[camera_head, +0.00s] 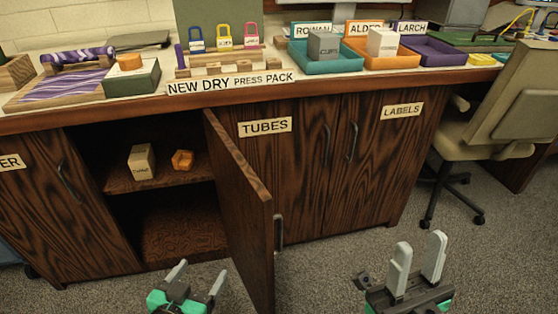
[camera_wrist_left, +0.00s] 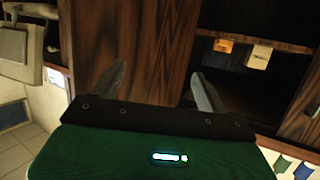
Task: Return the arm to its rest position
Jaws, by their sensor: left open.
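My left gripper (camera_head: 196,277) is low in the head view, in front of the open cabinet and left of the open door's edge. Its fingers are apart with nothing between them. The left wrist view shows the same two fingers (camera_wrist_left: 157,88) spread, with the open wooden door (camera_wrist_left: 140,45) beyond them. My right gripper (camera_head: 418,257) is at the lower right of the head view, over the carpet. Its two grey fingers stand apart and empty.
The open cabinet door (camera_head: 243,210) juts out between my grippers. Inside, a beige box (camera_head: 141,160) and an orange block (camera_head: 182,160) sit on the shelf (camera_head: 160,178). The counter above holds trays, padlocks and signs. An office chair (camera_head: 485,125) stands at right. Carpet in front is clear.

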